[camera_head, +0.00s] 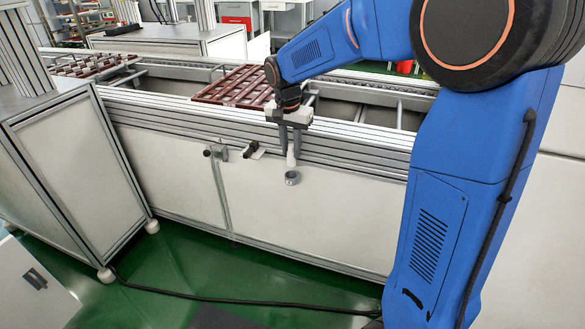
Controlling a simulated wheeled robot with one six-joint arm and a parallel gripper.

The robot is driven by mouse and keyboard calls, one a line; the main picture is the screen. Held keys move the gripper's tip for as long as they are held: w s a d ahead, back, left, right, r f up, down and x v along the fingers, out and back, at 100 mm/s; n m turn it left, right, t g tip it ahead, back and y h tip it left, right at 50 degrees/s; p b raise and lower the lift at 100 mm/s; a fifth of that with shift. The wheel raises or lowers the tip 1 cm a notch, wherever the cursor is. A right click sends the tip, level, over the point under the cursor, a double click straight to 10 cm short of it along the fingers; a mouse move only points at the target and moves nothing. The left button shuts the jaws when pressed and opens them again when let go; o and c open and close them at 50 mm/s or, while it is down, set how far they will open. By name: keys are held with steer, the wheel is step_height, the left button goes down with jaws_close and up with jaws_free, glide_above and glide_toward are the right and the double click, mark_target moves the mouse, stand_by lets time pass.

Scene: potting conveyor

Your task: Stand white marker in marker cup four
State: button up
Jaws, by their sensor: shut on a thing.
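My gripper (291,151) points down in front of the conveyor's near side and is shut on a slim white marker (291,160). The marker hangs upright between the fingers, and its upper part is hidden by them. A small grey round cup (292,179) is directly below the marker in the picture. The marker's lower end meets the cup's rim in this view; I cannot tell whether it is inside or just above. No number is readable on the cup.
The conveyor's metal rail (350,130) runs behind my gripper, with dark red trays (232,86) on top. A grey latch-like fitting (216,152) and a small black-and-white fitting (253,150) are left of the cup. A panelled cabinet (75,165) stands at the left.

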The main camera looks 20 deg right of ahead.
mark_target(291, 165)
steer(key=shift+f, duration=3.25)
steer(key=o, duration=1)
steer(key=shift+f, duration=0.1)
